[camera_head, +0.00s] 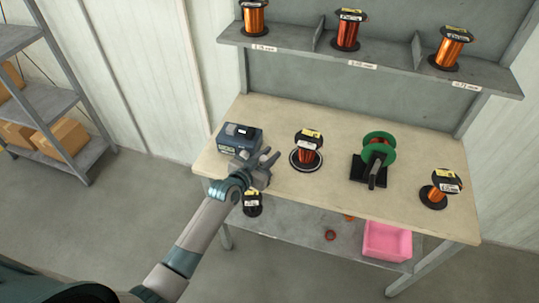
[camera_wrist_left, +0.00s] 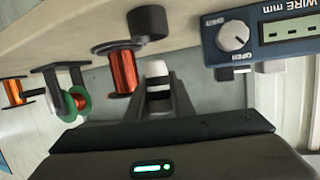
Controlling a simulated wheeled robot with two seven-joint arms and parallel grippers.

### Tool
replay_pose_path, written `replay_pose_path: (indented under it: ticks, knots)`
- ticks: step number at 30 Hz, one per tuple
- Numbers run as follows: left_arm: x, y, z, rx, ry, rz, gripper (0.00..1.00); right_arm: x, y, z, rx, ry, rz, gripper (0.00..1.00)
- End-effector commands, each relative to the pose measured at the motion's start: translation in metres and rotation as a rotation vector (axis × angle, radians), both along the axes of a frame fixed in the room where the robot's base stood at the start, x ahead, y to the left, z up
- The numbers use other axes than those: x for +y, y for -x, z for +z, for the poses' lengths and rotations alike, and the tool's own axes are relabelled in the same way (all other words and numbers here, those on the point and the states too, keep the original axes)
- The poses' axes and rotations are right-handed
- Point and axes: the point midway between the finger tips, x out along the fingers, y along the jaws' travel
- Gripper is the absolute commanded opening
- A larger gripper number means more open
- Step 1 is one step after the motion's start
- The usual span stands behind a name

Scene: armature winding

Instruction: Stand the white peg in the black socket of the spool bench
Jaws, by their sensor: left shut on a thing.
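My left gripper (camera_head: 266,163) is over the front left part of the bench (camera_head: 340,195), in front of the blue meter box. In the left wrist view my left gripper (camera_wrist_left: 158,88) is shut on the white peg (camera_wrist_left: 157,68), whose pale end shows between the fingers. The black socket (camera_wrist_left: 147,22) shows in the left wrist view as a short dark cylinder on the bench top, close to the peg's end but apart from it. In the head view I cannot make out the peg or the socket near the gripper. My right gripper is not in view.
The blue meter box (camera_head: 240,138) stands close behind the gripper. A copper spool (camera_head: 308,150) is to its right, then a green spool (camera_head: 378,148) on a black stand and another copper spool (camera_head: 440,188). A pink bin (camera_head: 388,240) is on the lower shelf.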

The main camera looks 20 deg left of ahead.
Motion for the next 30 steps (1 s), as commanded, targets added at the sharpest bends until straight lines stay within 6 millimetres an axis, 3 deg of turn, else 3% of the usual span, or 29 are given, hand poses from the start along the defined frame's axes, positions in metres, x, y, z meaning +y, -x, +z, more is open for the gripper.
replay_pose_path:
  ticks: [8, 30]
  knots:
    - [0.0, 0.0001, -0.0107, 0.0, 0.001, 0.0, 0.03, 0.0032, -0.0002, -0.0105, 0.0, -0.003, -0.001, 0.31]
    - [0.0003, -0.0001, -0.0115, -0.001, -0.002, 0.0, 0.03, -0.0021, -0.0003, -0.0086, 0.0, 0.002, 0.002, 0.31]
